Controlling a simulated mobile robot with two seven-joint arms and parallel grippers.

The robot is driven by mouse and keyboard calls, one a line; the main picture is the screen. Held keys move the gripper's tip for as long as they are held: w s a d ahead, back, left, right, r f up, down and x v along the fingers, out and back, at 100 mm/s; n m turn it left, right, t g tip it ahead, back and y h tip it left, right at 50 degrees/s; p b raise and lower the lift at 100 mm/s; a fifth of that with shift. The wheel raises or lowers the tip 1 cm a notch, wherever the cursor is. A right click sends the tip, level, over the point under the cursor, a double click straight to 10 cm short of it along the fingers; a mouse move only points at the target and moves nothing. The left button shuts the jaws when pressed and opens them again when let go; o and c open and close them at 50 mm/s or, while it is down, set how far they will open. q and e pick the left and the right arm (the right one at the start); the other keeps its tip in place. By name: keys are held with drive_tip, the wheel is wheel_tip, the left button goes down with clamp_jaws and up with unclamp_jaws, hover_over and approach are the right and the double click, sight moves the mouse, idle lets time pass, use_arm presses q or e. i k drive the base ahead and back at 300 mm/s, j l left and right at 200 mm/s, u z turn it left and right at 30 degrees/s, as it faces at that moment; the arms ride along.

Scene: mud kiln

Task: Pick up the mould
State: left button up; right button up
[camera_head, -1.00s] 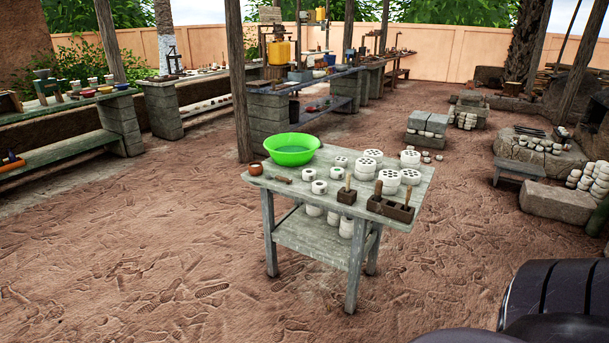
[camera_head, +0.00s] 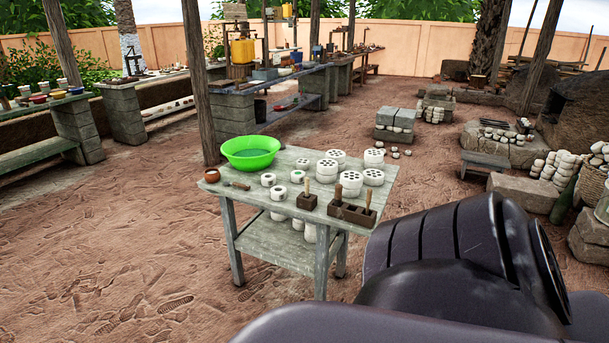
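A weathered wooden table (camera_head: 262,230) stands in the middle. On its near right edge is a dark brown long mould-like block (camera_head: 352,212) with two upright handles. Left of it is a smaller dark block (camera_head: 307,202) with one upright handle. I cannot tell which of them is the mould. Dark, rounded links of my own arm fill the lower right. Neither gripper shows in this view.
The table top also holds a green basin (camera_head: 250,152), a small clay pot (camera_head: 212,176), white rings (camera_head: 268,180) and white perforated cylinders (camera_head: 351,184). A wooden post (camera_head: 200,85) rises behind the table. Trodden ground left of the table is open.

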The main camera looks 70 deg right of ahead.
sight(297, 176)
drive_tip(key=k+l, duration=0.1)
drive_tip(key=l, duration=0.4)
drive_tip(key=k+l, duration=0.1)
drive_tip(key=l, duration=0.4)
drive_tip(key=k+l, duration=0.15)
drive_tip(key=l, duration=0.3)
drive_tip(key=k+l, duration=0.1)
drive_tip(key=l, duration=0.4)
drive_tip(key=k+l, duration=0.1)
drive_tip(key=l, duration=0.4)
drive_tip(key=k+l, duration=0.1)
drive_tip(key=l, duration=0.4)
drive_tip(key=k+l, duration=0.1)
drive_tip(key=l, duration=0.35)
